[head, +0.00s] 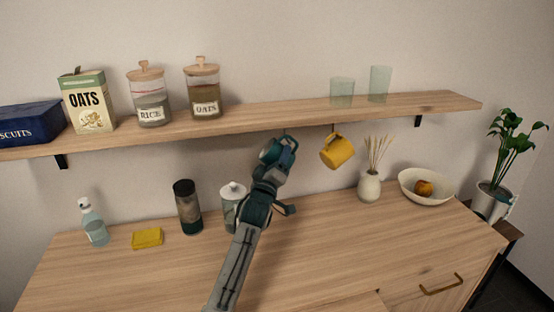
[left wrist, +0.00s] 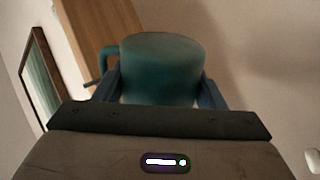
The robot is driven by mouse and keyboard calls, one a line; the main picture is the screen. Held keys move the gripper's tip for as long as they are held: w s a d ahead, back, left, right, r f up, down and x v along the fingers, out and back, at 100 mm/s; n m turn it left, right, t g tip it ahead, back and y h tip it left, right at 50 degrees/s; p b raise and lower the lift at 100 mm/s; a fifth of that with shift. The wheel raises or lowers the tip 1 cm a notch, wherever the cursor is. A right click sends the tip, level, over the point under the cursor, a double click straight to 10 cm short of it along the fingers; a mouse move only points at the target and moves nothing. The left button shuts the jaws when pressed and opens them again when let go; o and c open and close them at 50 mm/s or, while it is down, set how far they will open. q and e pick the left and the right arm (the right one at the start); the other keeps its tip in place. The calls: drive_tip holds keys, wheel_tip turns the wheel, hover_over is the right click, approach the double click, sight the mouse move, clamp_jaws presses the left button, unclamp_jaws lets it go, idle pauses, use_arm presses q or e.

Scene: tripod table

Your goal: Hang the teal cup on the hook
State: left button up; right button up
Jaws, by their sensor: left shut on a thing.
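The teal cup (head: 268,151) is held up just below the wooden shelf, left of the yellow cup. It also shows in the left wrist view (left wrist: 162,68), with its handle pointing left toward the shelf. My left gripper (head: 277,154) is shut on the cup, with a finger on each side of its body. A small dark hook (head: 286,132) seems to show under the shelf edge, right above the cup. The gripper and cup partly cover that spot, and I cannot tell whether the handle touches the hook. My right gripper is not in view.
A yellow cup (head: 338,152) hangs under the shelf (head: 270,116) to the right. Below stand a white-lidded jar (head: 231,205), a dark shaker (head: 187,208) and a vase (head: 369,187). Jars and glasses stand on the shelf. The counter's front middle is clear.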

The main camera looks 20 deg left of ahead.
use_arm(q)
drive_tip(key=shift+w+a+f, duration=0.15)
drive_tip(key=shift+w+f, duration=0.05)
drive_tip(key=shift+w, duration=0.05)
drive_tip(key=o, duration=1.3)
drive_tip(key=shift+s+r, duration=0.15)
drive_tip(key=shift+s, duration=0.05)
drive_tip(key=shift+c, duration=0.2)
drive_tip(key=shift+o, duration=0.7)
drive_tip(key=shift+w, duration=0.1)
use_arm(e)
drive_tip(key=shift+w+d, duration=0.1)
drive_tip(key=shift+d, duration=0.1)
use_arm(q)
drive_tip(key=shift+f, duration=0.2)
